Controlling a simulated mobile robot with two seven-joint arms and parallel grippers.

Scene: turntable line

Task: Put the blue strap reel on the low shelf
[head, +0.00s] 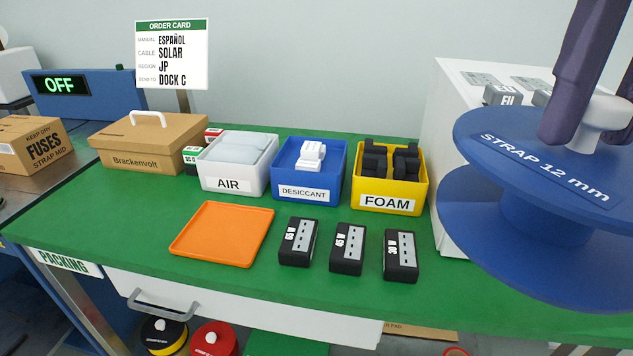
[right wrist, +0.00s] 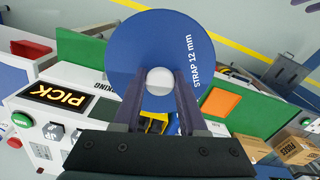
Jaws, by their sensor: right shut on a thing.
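The blue strap reel (head: 540,190), labelled "STRAP 12 mm", is held in the air at the right, over the right end of the green bench. My right gripper (head: 592,125) is shut on the white hub on top of it. In the right wrist view the reel (right wrist: 150,42) fills the top middle, with my right gripper's fingers (right wrist: 158,82) on either side of the hub. A yellow-and-black reel (head: 164,336) and a red reel (head: 213,339) stand low under the bench. The surface below them is not clearly visible. My left gripper is not in view.
The green bench (head: 110,215) carries an orange tray (head: 221,234), several black power bricks, bins of air pillows, desiccant and foam, and a cardboard box (head: 150,146). A white drawer (head: 250,308) juts below its front edge. A white cabinet (head: 445,110) stands behind the reel.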

